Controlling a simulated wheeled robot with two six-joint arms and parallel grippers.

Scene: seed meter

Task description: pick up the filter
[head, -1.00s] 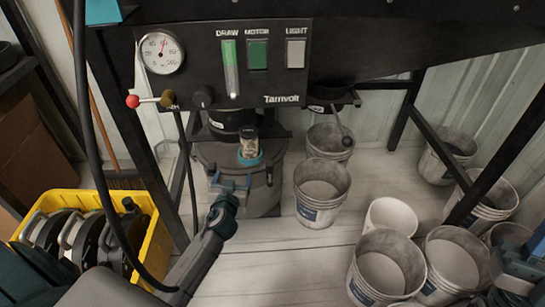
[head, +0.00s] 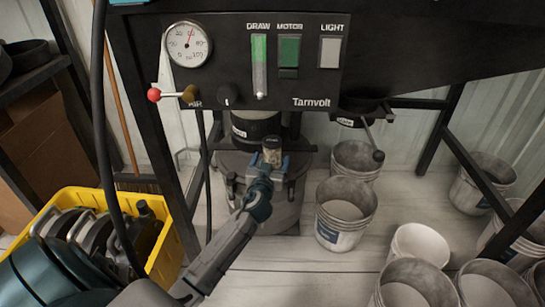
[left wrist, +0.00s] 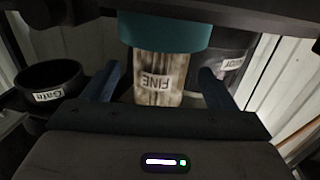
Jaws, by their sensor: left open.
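The filter (head: 272,150), a small pale mottled cylinder, shows in the head view in front of the drum, just beyond my left gripper (head: 266,168). In the left wrist view the filter (left wrist: 158,82) bears a label reading FINE, upside down in the picture, and has a teal collar (left wrist: 160,32) above it. The fingers of my left gripper (left wrist: 158,97) are open, one on each side of the filter's body, with visible gaps; its lower end is hidden behind my gripper. My right gripper is not in view.
A grey drum (head: 290,205) stands behind the filter under a black panel (head: 310,85) with gauge and switches. A red-knobbed lever (head: 153,94) and black hose (head: 100,110) are at left. A yellow crate (head: 170,255) and several buckets (head: 340,235) flank my arm.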

